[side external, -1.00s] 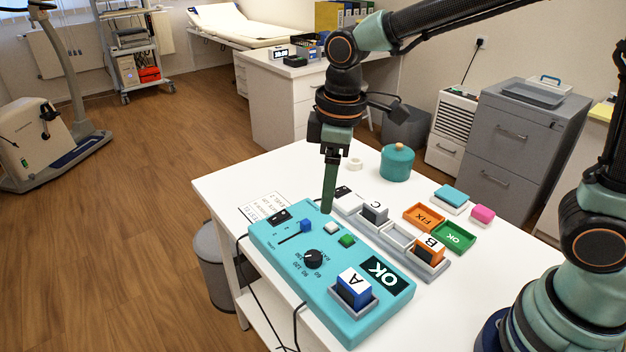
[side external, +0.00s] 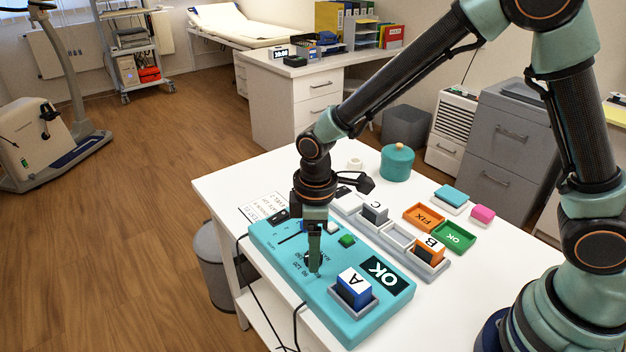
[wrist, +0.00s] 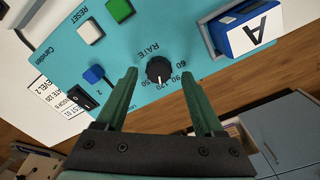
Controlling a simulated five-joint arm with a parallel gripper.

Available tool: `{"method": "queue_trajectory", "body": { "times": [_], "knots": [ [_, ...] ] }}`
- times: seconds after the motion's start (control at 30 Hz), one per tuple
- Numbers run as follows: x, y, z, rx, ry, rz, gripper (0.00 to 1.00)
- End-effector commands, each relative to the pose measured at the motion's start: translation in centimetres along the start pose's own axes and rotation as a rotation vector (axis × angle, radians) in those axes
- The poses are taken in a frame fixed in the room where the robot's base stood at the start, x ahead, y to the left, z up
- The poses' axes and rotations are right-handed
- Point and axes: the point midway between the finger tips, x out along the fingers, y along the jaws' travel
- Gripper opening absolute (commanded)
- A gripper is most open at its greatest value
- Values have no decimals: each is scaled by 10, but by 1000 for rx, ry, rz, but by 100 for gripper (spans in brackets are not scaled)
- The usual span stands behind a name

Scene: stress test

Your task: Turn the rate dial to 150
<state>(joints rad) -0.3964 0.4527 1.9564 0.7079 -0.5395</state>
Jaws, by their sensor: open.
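The rate dial (wrist: 159,70) is a round black knob on the turquoise panel (wrist: 215,90), with scale numbers 60, 90, 120 and 150 around it. A white mark shows on its lower side in the wrist view; I cannot tell exactly which number it points at. My gripper (wrist: 160,75) is open, its green fingertips on either side of the dial with a gap to each. I cannot tell whether the tips reach down to its height. In the side view my gripper (side external: 315,268) hangs over the dial and hides most of it.
A blue slider knob (wrist: 93,74), a black switch (wrist: 82,100), a white button (wrist: 90,31) and a green button (wrist: 120,9) are left of the dial. The block marked A (side external: 354,285) stands in a holder on the panel. A turquoise pot (side external: 397,163) stands farther back.

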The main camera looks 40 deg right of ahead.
Motion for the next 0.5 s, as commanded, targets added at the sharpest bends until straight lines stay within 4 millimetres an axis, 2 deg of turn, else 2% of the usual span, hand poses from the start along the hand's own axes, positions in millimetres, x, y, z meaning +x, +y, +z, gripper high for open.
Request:
{"method": "queue_trajectory", "body": {
  "times": [0.13,0.43,0.47,0.5],
  "knots": [
    [10,0,1,0,-1,0,70],
    [12,0,0,1,0,0,70],
    [12,0,0,1,0,0,66],
    [12,0,0,1,0,0,51]
  ]
}}
